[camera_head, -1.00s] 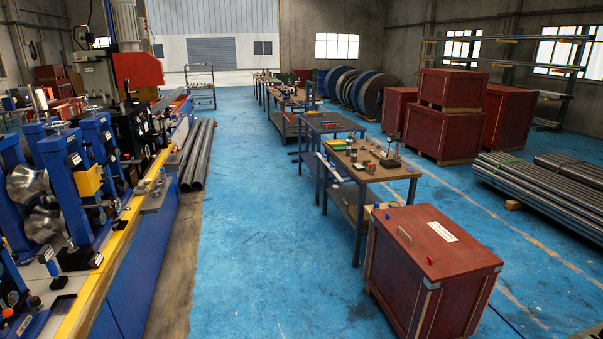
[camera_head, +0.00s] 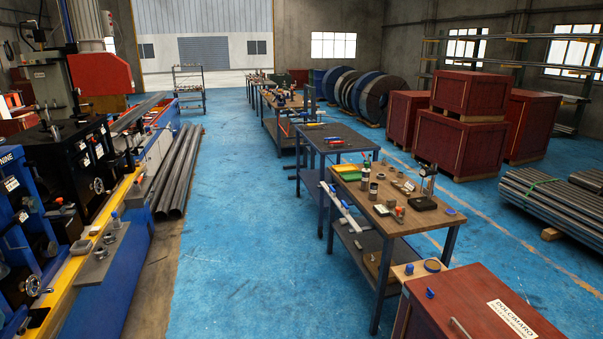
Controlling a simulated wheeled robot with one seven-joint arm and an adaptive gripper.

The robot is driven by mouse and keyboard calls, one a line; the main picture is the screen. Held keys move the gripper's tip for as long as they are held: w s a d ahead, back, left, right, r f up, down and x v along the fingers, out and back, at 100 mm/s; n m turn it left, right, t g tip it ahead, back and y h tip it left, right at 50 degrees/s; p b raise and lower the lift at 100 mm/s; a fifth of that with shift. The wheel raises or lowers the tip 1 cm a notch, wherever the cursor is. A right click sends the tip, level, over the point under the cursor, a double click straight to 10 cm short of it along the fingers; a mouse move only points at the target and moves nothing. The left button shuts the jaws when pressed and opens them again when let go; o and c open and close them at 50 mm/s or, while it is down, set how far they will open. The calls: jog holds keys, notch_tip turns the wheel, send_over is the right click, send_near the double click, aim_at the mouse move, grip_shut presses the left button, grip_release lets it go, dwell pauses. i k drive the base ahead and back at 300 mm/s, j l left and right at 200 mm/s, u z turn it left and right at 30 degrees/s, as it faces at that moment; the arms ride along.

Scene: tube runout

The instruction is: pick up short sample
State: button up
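My gripper is in neither view of this moment. I cannot tell for sure which thing is the short sample. The near wooden-topped workbench (camera_head: 398,216) stands right of the middle and bears several small items. Among them are a small dark cylinder (camera_head: 373,191) standing upright and another one (camera_head: 365,173) behind it. A gauge stand (camera_head: 425,200) with a black base is at the bench's right side. On the machine at left, a grey plate (camera_head: 97,268) carries small ring-like pieces, too small to make out well.
A blue floor aisle (camera_head: 245,220) runs clear between the machine and the benches. A dark red crate (camera_head: 480,312) is close at lower right. Long tubes (camera_head: 178,175) lie beside the machine. Stacked red crates (camera_head: 470,145) and a tube bundle (camera_head: 550,205) stand at right.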

aim_at(373, 190)
jog(key=i, duration=2.15)
jog(key=i+z, duration=0.15)
jog(key=i, duration=0.4)
jog(key=i+j+z, duration=0.1)
jog(key=i, duration=0.5)
jog(key=i+j+z, duration=0.15)
jog(key=i, duration=0.4)
jog(key=j, duration=0.1)
